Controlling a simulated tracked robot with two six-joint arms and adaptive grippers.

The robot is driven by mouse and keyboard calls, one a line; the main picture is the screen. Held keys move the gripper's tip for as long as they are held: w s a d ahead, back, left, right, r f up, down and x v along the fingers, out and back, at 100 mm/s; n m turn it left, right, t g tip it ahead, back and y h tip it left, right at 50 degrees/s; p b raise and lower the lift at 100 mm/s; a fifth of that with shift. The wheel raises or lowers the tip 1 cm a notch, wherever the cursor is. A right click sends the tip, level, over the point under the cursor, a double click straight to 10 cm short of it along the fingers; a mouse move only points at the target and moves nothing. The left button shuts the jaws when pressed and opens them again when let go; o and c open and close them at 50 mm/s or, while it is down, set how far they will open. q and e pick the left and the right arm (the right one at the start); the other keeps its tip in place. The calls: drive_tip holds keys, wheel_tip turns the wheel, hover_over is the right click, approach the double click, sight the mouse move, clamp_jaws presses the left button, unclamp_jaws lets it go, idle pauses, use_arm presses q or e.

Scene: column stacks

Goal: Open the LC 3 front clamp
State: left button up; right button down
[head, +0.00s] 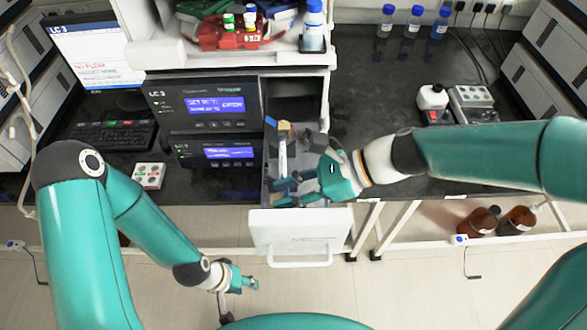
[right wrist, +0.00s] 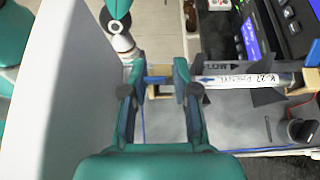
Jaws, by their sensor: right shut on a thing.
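The LC 3 unit (head: 205,104) stands in the middle of the head view with its lower drawer (head: 300,232) pulled out. A slim white column (right wrist: 240,80) lies in the drawer, lettered "K-27 PHENYL". The front clamp (right wrist: 160,93), a tan block with a blue part, is at the column's end by the drawer front. My right gripper (right wrist: 158,88) has its fingers on both sides of it and is shut on it; the contact is partly hidden. The rear clamp (right wrist: 300,91) is at the other end. My left gripper (head: 240,282) hangs low, left of the drawer, its fingers too small to judge.
A shelf above the unit holds a red tray (head: 232,36) and bottles. Left are a monitor (head: 95,55) and keyboard (head: 112,135). Brown bottles (head: 478,220) stand below. The floor before the drawer is mostly clear.

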sight(272, 198)
drive_tip(key=shift+s+a+r+h+p, duration=0.3)
drive_tip(key=shift+a+r+h+p, duration=0.15)
drive_tip(key=shift+h+p, duration=0.6)
drive_tip(key=shift+a+f+h+p, duration=0.3)
drive_tip(key=shift+a+h+p, duration=0.05)
drive_tip(key=shift+h+p, duration=0.4)
drive_tip(key=h, duration=0.2)
drive_tip(key=a+f+h, duration=0.1)
drive_tip(key=h, duration=0.1)
drive_tip(key=shift+a+h, duration=0.2)
drive_tip(key=shift+h, duration=0.1)
use_arm(q)
drive_tip(key=shift+r+b, duration=0.3)
drive_tip(key=shift+r, duration=2)
use_arm(e)
drive_tip(key=shift+a+f+h, duration=0.2)
drive_tip(key=shift+h, duration=0.65)
drive_tip(key=shift+a+f+h, duration=0.15)
drive_tip(key=shift+a+h, duration=0.05)
drive_tip(key=shift+h, duration=0.65)
drive_tip(key=c, duration=1.1)
unclamp_jaws()
use_arm(q)
drive_tip(key=shift+s, duration=0.1)
use_arm(e)
drive_tip(key=shift+o, duration=0.3)
drive_tip(key=shift+r, duration=0.15)
drive_tip(key=shift+w+r, duration=0.1)
